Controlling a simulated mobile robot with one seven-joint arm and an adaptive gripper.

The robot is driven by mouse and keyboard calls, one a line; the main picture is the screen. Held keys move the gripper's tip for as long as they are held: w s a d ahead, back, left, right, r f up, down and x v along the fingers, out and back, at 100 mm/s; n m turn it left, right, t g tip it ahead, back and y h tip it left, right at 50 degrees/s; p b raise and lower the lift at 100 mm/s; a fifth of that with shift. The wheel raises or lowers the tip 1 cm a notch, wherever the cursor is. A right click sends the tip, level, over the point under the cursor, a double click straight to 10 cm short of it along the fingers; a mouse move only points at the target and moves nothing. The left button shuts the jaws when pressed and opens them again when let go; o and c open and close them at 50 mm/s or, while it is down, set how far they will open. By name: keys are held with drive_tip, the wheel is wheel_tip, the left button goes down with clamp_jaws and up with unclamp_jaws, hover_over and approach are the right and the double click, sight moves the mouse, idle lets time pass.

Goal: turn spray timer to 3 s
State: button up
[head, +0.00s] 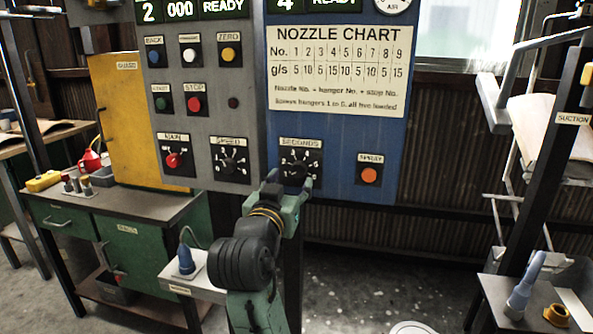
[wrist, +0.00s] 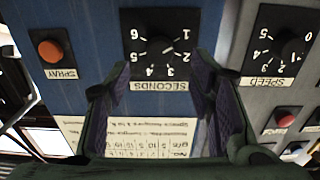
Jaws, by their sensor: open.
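The spray timer is a black SECONDS dial (head: 300,158) on the blue panel, partly covered by my gripper in the head view. In the wrist view the dial (wrist: 155,47) appears upside down, with numbers 1 to 6 around a dark knob. A short pale mark on the knob points toward the 1 and 2 side; its exact number is hard to tell. My gripper (head: 288,188) is open in front of the dial. In the wrist view its two fingers (wrist: 160,82) stand apart, left and right below the knob, with nothing between them.
The orange SPRAY button (head: 369,175) sits right of the dial, and the SPEED dial (head: 231,160) sits left on the grey panel. A red MAIN knob (head: 173,160) is farther left. The nozzle chart (head: 338,72) is above. A green workbench (head: 130,245) stands at left.

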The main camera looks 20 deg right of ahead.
sight(297, 171)
drive_tip(key=p+x, duration=0.1)
drive_tip(key=x, duration=0.4)
drive_tip(key=shift+w+d, duration=0.25)
drive_tip(key=shift+w, duration=0.05)
drive_tip(key=shift+c, duration=0.4)
drive_tip(key=c, duration=1.1)
